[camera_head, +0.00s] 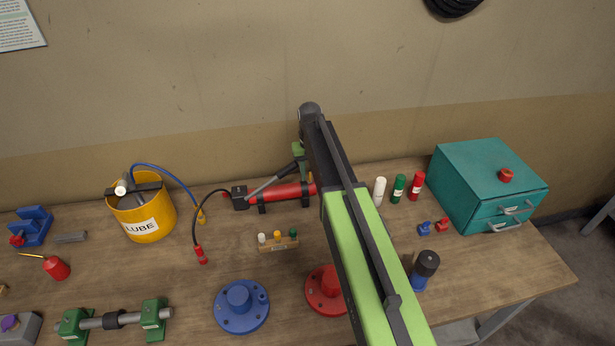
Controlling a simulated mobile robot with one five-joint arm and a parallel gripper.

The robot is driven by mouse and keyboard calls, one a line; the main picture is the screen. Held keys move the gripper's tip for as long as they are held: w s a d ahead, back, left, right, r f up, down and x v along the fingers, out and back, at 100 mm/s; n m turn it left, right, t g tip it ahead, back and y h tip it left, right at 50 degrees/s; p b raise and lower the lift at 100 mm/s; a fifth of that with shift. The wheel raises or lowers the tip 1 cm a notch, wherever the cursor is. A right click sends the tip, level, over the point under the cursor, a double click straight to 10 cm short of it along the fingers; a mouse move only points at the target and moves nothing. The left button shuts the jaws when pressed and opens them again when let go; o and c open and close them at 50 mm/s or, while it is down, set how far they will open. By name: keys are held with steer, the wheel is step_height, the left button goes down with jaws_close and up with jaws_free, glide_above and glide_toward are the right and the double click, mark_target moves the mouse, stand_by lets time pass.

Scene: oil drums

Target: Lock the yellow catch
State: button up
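I cannot make out a yellow catch in this view. My gripper cannot be seen.
On the wooden bench (185,285) stand a red hand pump (283,193), a blue flanged disc (241,307), a red one (325,289) partly behind my arm, and a teal drawer cabinet (478,175). White, green and red cylinders (398,188) stand right of my arm.

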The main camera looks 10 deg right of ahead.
jaws_close()
steer(key=shift+w+f+g+b, duration=0.2)
steer(key=shift+w+g+b, duration=0.35)
steer(key=shift+g, duration=1.05)
jaws_free()
steer(key=shift+r, duration=0.1)
